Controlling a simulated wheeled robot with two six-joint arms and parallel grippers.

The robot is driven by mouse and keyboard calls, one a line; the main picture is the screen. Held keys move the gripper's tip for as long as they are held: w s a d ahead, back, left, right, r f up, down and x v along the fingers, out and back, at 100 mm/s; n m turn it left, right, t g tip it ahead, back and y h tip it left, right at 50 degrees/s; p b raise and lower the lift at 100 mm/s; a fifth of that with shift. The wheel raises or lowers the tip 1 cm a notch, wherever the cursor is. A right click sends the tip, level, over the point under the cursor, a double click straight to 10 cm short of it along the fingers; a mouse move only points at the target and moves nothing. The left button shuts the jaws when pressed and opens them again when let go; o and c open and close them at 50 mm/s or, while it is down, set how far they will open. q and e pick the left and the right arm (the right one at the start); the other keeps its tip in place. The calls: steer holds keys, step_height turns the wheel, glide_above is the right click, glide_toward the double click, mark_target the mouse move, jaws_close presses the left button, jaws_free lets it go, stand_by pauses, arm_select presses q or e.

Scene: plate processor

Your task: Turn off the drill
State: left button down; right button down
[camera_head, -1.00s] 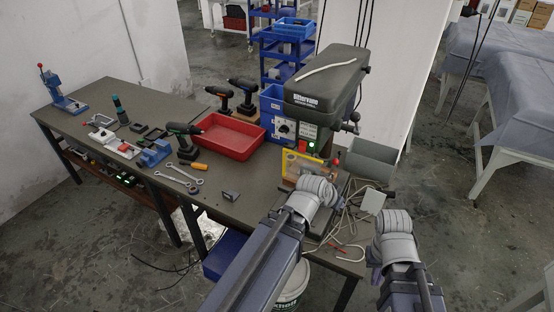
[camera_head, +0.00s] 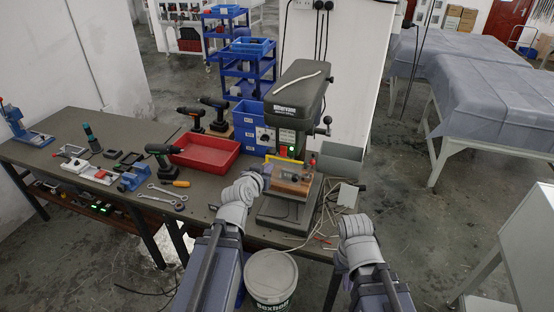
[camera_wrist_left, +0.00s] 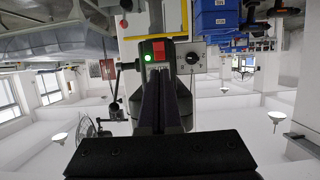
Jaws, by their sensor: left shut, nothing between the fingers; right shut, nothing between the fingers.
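The drill press (camera_head: 298,96), a dark green-grey bench drill, stands at the right end of the workbench. Its front panel has a lit green light (camera_head: 291,149). In the left wrist view, which is upside down, the green light (camera_wrist_left: 147,57) sits beside a red switch (camera_wrist_left: 158,48) and a black dial (camera_wrist_left: 192,58). My left gripper (camera_head: 262,173) is shut and empty, in front of the press and lower left of the panel. Its dark fingers (camera_wrist_left: 161,75) point toward the panel; contact cannot be told. My right gripper (camera_head: 346,262) is shut, low right of the press, its fingers mostly hidden.
A yellow guard (camera_head: 287,161) and a wooden block (camera_head: 290,186) are at the press's base. A red tray (camera_head: 205,152), cordless drills (camera_head: 163,155) and a blue bin (camera_head: 249,117) stand to the left. A white bucket (camera_head: 270,279) is on the floor in front.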

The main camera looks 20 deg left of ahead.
mark_target(283, 149)
arm_select(q)
steer(key=b+x, duration=0.4)
steer(key=x, duration=1)
steer(key=shift+b, duration=0.3)
steer(key=shift+w+f+b, duration=0.15)
steer(key=shift+f+b, duration=0.05)
steer(key=shift+b, duration=0.1)
steer(key=shift+r, duration=0.2)
steer(key=shift+r+p, duration=0.75)
steer(key=shift+p, duration=0.15)
